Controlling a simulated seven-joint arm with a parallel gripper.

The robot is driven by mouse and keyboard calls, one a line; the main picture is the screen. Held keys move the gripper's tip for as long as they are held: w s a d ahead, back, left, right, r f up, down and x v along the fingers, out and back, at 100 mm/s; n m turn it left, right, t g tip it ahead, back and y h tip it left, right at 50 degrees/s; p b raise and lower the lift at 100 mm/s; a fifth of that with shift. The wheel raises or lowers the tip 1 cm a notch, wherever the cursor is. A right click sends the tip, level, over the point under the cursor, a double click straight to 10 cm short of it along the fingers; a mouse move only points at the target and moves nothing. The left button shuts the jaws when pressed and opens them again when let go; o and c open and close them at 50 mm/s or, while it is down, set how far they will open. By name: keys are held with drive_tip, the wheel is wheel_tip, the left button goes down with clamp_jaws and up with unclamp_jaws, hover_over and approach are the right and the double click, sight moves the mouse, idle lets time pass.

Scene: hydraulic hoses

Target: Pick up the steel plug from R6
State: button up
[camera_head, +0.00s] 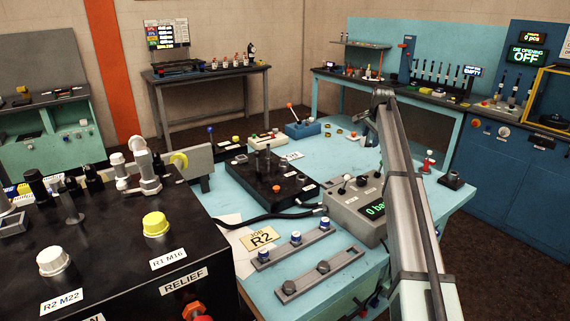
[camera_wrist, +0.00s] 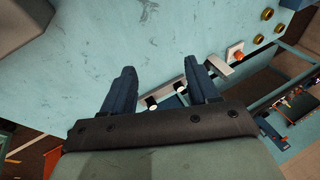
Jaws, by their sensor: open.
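In the wrist view, my gripper (camera_wrist: 158,72) is open, its two dark blue fingers apart with nothing between the tips. Blue tabletop lies beyond them. Small dark pieces with pale ends (camera_wrist: 152,102) show lower between the fingers, partly hidden by the gripper body. In the head view, my arm rises at the right and bends down over the blue bench; the gripper's opening is not clear there. No R6 label is readable. I cannot tell which part is the steel plug. Readable port labels on the black block (camera_head: 165,296) are R1 M16 and R2 M22.
The blue bench (camera_head: 350,150) carries a black manifold (camera_head: 240,175), a grey gauge box (camera_head: 350,222) and two grey rails (camera_head: 318,272) with small fittings. A black hose (camera_head: 262,217) lies across the bench.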

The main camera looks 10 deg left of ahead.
drive_tip(key=s+a+r+m+g, duration=0.1)
drive_tip(key=s+a+r, duration=0.1)
drive_tip(key=a, duration=0.7)
drive_tip(key=s+a+r+m+g, duration=0.1)
drive_tip(key=s+a+m, duration=0.1)
drive_tip(key=a, duration=0.6)
drive_tip(key=m+g, duration=0.3)
approach(285, 159)
drive_tip(key=shift+h, duration=0.3)
drive_tip(key=f, duration=0.4)
drive_tip(key=shift+w+a, duration=0.1)
drive_tip(key=shift+a, duration=0.1)
drive_tip(key=shift+a+f, duration=0.1)
drive_tip(key=shift+f, duration=2.55)
clamp_jaws()
